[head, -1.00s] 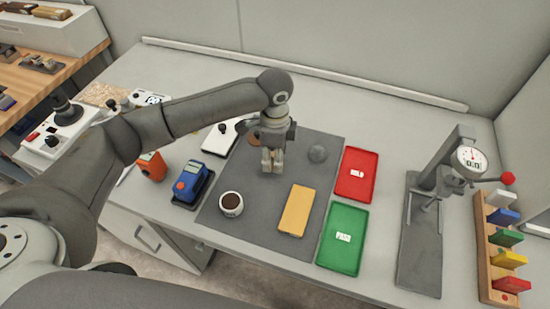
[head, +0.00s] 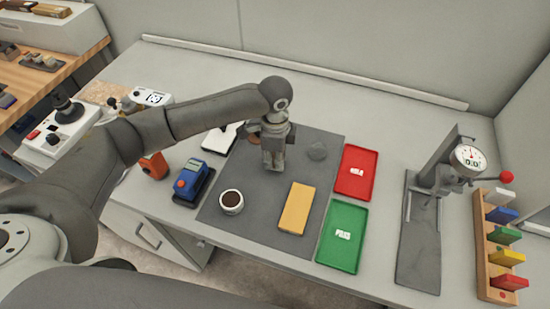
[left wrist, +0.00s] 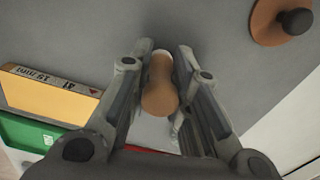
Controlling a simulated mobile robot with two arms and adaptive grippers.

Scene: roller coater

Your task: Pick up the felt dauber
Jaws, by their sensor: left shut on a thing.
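The felt dauber (left wrist: 160,88) shows in the left wrist view as a brown wooden handle with a pale end, between the two fingers of my left gripper (left wrist: 163,75). The fingers are shut on it. In the head view my left gripper (head: 273,164) points down over the upper middle of the dark grey mat (head: 262,210), and its fingers mostly hide the dauber. I cannot tell whether the dauber touches the mat. My right gripper is not in view.
A brown disc with a dark knob (left wrist: 282,20) lies nearby. Red (head: 356,171) and green (head: 342,237) trays and a gauge stand (head: 420,225) are to the right.

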